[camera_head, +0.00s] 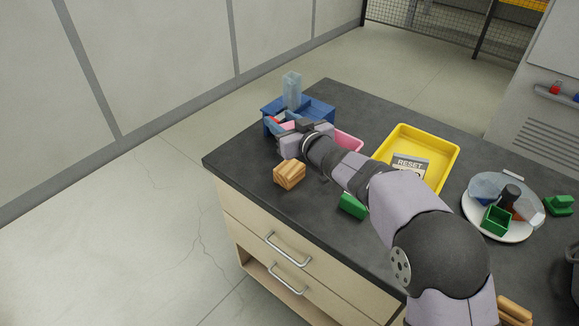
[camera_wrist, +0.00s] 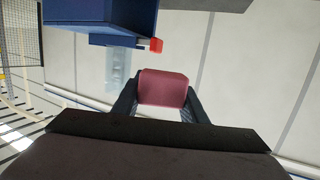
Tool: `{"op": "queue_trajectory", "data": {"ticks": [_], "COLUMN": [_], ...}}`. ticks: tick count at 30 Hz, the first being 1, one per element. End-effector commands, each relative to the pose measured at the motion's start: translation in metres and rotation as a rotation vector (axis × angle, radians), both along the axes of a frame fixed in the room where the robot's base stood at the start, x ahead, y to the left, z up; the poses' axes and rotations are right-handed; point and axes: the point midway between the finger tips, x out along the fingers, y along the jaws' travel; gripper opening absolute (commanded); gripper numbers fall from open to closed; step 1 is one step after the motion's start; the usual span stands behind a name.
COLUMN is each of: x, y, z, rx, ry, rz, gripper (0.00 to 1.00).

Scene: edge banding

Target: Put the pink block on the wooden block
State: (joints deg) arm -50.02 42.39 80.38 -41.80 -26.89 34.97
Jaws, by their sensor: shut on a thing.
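My gripper (camera_head: 279,129) is at the blue stand near the table's far left corner. In the wrist view, my gripper (camera_wrist: 160,98) is shut on the pink block (camera_wrist: 163,88), which sits between its two dark fingers. In the head view a bit of the pink block (camera_head: 289,126) shows beside the fingers. The wooden block (camera_head: 289,174) stands on the dark tabletop near the left edge, in front of my gripper and apart from it. The wooden block is not visible in the wrist view.
The blue stand (camera_head: 318,110) holds a clear, tall container (camera_head: 292,90); a red piece (camera_wrist: 156,45) shows by the blue part. A pink tray (camera_head: 348,140), yellow tray (camera_head: 447,150), green block (camera_head: 352,206) and loaded white plate (camera_head: 520,236) are further right.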

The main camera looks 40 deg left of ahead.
Motion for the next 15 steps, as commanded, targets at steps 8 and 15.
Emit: {"op": "queue_trajectory", "data": {"ticks": [8,15], "x": [0.002,0.001], "y": [-0.001,-0.002], "z": [-0.005,-0.034], "rx": [0.001,-0.002], "ry": [-0.001,0.003], "rz": [-0.017,-0.018], "gripper": [0.17,0.17]}}
